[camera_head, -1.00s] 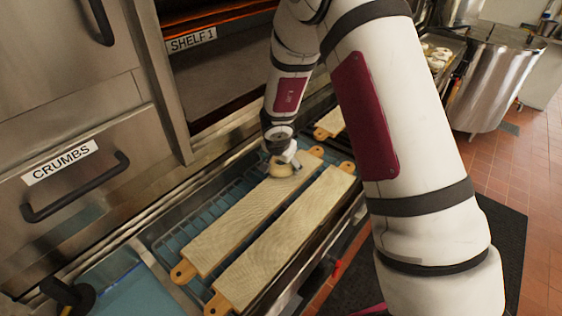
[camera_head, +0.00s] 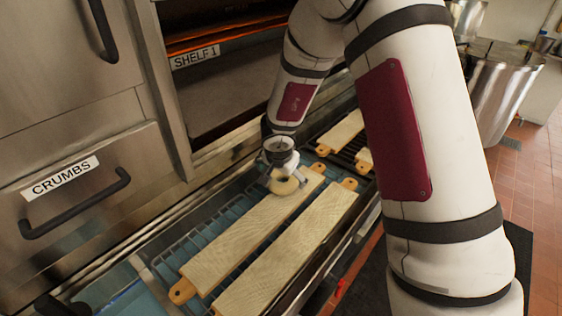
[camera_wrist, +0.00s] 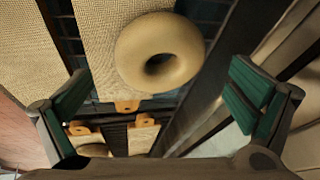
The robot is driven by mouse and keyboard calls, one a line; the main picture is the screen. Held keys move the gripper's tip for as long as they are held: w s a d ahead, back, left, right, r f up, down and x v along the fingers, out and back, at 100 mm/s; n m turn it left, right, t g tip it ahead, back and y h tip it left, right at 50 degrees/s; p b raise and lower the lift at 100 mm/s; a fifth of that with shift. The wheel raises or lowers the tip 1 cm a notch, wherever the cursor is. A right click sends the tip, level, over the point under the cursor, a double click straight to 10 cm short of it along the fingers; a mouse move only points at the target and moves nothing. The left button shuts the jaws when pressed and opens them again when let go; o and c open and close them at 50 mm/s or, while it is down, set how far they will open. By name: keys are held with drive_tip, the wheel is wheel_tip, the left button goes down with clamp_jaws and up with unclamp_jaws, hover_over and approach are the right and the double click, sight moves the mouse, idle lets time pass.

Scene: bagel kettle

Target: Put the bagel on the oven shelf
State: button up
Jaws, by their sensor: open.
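A pale ring-shaped bagel (camera_head: 286,186) lies on the far end of a long cloth-covered board (camera_head: 240,232) below the oven. My gripper (camera_head: 281,172) is just above the bagel, partly covering it. In the wrist view the bagel (camera_wrist: 159,50) lies beyond the fingertips, between the lines of the two green-padded fingers. These fingers (camera_wrist: 158,85) are spread wide with nothing between them. The oven opening labelled SHELF 1 (camera_head: 194,55) is at upper centre, with an orange glow above a dark shelf (camera_head: 228,92). My arm hides its right part.
A second board (camera_head: 290,250) lies parallel on the right, with more boards (camera_head: 342,130) behind. They rest over a blue wire rack (camera_head: 205,235). The CRUMBS drawer (camera_head: 75,190) with its protruding handle is at left. A steel kettle (camera_head: 503,95) stands at right.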

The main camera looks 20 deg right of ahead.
drive_tip(key=s+a+r+n+t+y+p, duration=0.1)
drive_tip(key=a+r+t, duration=0.1)
drive_tip(key=r, duration=0.8)
drive_tip(key=s+a+r+n+t+y+p, duration=0.1)
drive_tip(key=a+r+n+t, duration=0.1)
drive_tip(key=r, duration=0.9)
drive_tip(key=s+a+r+n+t+y, duration=0.1)
drive_tip(key=s+a+r+n+y, duration=0.35)
drive_tip(key=r, duration=0.55)
drive_tip(key=s+d+r+n+g+h, duration=0.1)
drive_tip(key=s+r+n+g, duration=0.1)
drive_tip(key=s, duration=1.2)
drive_tip(key=s+d+f+g+h, duration=0.1)
drive_tip(key=s+d+h, duration=0.1)
drive_tip(key=s+d, duration=0.2)
drive_tip(key=s+d+f+g+h, duration=0.1)
drive_tip(key=s+d, duration=0.3)
drive_tip(key=s, duration=0.5)
drive_tip(key=shift+d+h, duration=0.25)
drive_tip(key=shift+h, duration=0.1)
drive_tip(key=shift+w, duration=0.1)
